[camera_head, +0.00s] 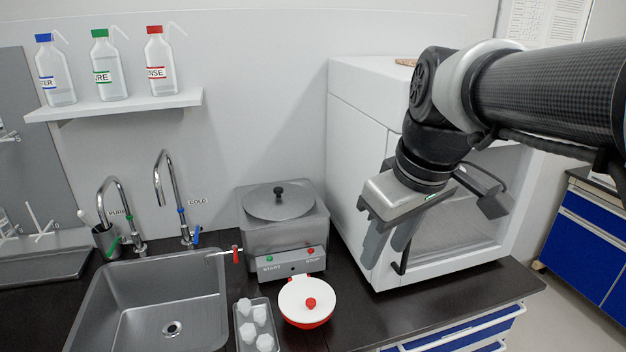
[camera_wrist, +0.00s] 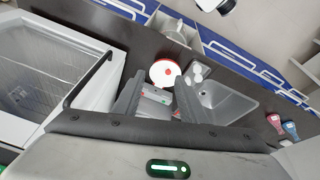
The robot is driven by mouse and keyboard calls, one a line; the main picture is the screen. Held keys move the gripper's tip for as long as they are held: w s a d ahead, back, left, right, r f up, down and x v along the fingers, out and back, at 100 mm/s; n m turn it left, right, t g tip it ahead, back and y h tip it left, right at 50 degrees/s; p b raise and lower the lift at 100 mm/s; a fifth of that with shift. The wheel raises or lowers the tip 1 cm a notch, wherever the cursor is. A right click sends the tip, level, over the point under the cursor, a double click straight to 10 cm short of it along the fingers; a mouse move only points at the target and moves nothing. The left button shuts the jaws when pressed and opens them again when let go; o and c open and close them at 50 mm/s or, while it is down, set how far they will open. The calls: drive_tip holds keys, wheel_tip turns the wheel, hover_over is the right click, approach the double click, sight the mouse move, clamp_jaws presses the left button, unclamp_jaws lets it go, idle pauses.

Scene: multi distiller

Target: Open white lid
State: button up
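The white lid (camera_head: 293,292) has a red knob and sits on a red bowl (camera_head: 306,325) on the dark counter, in front of the steel distiller. In the wrist view the lid (camera_wrist: 158,78) shows just beyond the gap between my fingers. My gripper (camera_head: 386,250) is open and empty. It hangs in front of the white cabinet, to the right of and above the lid, well apart from it. In the wrist view my gripper (camera_wrist: 158,92) shows two spread grey fingers, with part of the distiller's front panel between them.
The distiller (camera_head: 285,228) with its round steel lid stands behind the bowl. A tray (camera_head: 248,345) of white pieces is left of the bowl, then the sink (camera_head: 150,290). The white cabinet (camera_head: 352,160) with a dark handle stands right. The counter (camera_head: 440,300) is clear at right.

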drive_tip(key=w+a+f+n+g+y+b, duration=0.35)
drive_tip(key=w+f+n+b, duration=0.55)
drive_tip(key=w, duration=0.4)
drive_tip(key=n+b, duration=0.1)
drive_tip(key=b, duration=0.3)
approach(311, 301)
drive_tip(key=shift+t, duration=0.25)
drive_tip(key=x, duration=0.7)
drive_tip(key=shift+s+a+f, duration=0.1)
drive_tip(key=shift+s+f, duration=0.1)
drive_tip(key=shift+f, duration=0.1)
drive_tip(key=shift+p, duration=0.3)
drive_tip(key=shift+c, duration=0.2)
clamp_jaws()
